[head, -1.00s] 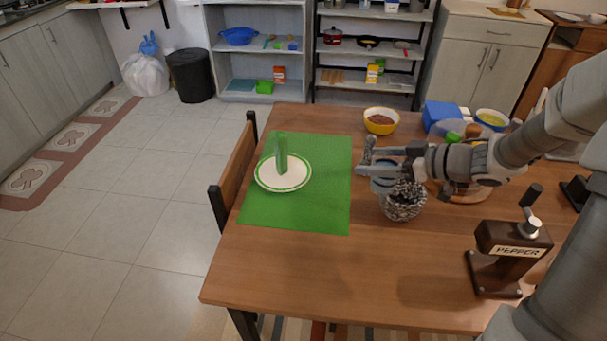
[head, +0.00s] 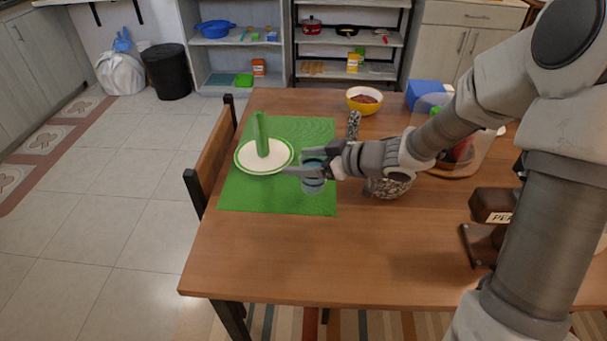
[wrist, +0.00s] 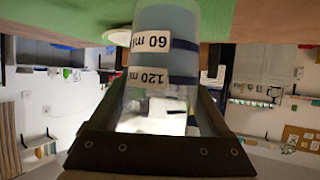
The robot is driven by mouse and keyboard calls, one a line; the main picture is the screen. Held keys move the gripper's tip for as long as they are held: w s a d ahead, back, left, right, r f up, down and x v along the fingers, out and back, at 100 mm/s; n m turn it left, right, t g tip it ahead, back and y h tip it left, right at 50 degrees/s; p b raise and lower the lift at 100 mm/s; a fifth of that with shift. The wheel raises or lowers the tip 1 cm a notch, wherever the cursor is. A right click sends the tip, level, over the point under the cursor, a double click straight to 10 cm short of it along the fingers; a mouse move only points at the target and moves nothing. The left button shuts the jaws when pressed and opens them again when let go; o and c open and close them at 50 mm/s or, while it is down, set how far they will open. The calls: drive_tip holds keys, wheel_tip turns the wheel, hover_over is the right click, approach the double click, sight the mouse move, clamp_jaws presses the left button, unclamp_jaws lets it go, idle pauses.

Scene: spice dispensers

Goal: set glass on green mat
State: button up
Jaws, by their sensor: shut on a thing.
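The glass (head: 313,184) is clear with bluish bands. In the wrist view the glass (wrist: 163,60) shows labels "60 ml" and "120 ml" and sits between my fingers. My gripper (head: 303,165) is shut on it. The green mat (head: 265,200) lies on the table's left part. The glass appears over the mat's right part, near its right edge and right of the plate. It looks upright; I cannot tell whether its base touches the mat.
A white plate (head: 248,160) with a green upright item (head: 262,135) stands on the mat. A speckled stone mortar (head: 390,188) is partly behind my arm. The mat's front is clear.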

drive_tip(key=shift+f+b, duration=0.7)
drive_tip(key=shift+f, duration=0.8)
drive_tip(key=shift+f, duration=0.2)
drive_tip(key=o, duration=1.6)
drive_tip(key=shift+c, duration=0.2)
drive_tip(key=shift+r, duration=0.25)
drive_tip(key=p+v, duration=0.5)
drive_tip(key=v, duration=0.7)
drive_tip(key=shift+f, duration=0.15)
